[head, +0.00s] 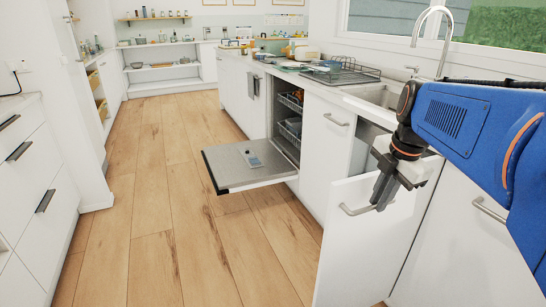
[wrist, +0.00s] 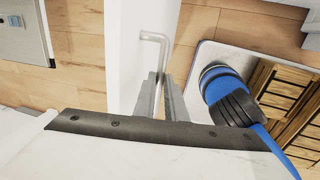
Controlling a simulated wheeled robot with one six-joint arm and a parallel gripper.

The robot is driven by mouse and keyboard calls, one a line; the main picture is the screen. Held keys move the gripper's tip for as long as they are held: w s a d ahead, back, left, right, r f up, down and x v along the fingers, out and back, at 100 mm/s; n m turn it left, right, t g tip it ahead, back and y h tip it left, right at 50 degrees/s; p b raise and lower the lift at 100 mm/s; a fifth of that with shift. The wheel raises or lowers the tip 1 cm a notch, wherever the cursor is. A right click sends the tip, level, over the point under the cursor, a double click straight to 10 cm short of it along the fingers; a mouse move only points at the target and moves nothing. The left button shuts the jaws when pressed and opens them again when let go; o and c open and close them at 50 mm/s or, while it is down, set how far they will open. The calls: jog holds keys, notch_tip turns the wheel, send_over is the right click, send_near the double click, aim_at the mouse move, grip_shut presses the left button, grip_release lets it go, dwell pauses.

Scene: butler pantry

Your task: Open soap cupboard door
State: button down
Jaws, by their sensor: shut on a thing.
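The soap cupboard door (head: 365,262) is a white panel below the sink, standing swung out from the cabinet front. A dark gap (head: 366,136) shows behind its top edge. Its metal bar handle (head: 352,211) is near the top of the door. My gripper (head: 381,203) is shut on the handle's right part. In the wrist view, my gripper's fingers (wrist: 162,98) close around the handle (wrist: 157,37), whose bent end sticks out past them beside the white door (wrist: 125,60). The cupboard's inside is mostly hidden by the door and my arm.
The dishwasher door (head: 248,163) is folded down to the left, over the wooden floor. A closed white cupboard door (head: 455,235) with its own handle (head: 490,209) is at right. The sink (head: 375,96) and a dish rack (head: 342,74) are above. Floor left of the door is clear.

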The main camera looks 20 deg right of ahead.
jog(key=c, duration=2.1)
grip_release()
jog(key=shift+d, duration=0.1)
jog(key=shift+r, duration=0.1)
jog(key=s+r, duration=0.1)
jog(key=r, duration=0.4)
jog(key=s+r, duration=0.1)
jog(key=r, duration=0.5)
jog(key=s+r, duration=0.1)
jog(key=r, duration=0.5)
jog(key=shift+s, duration=0.15)
jog(key=shift+s+f, duration=0.1)
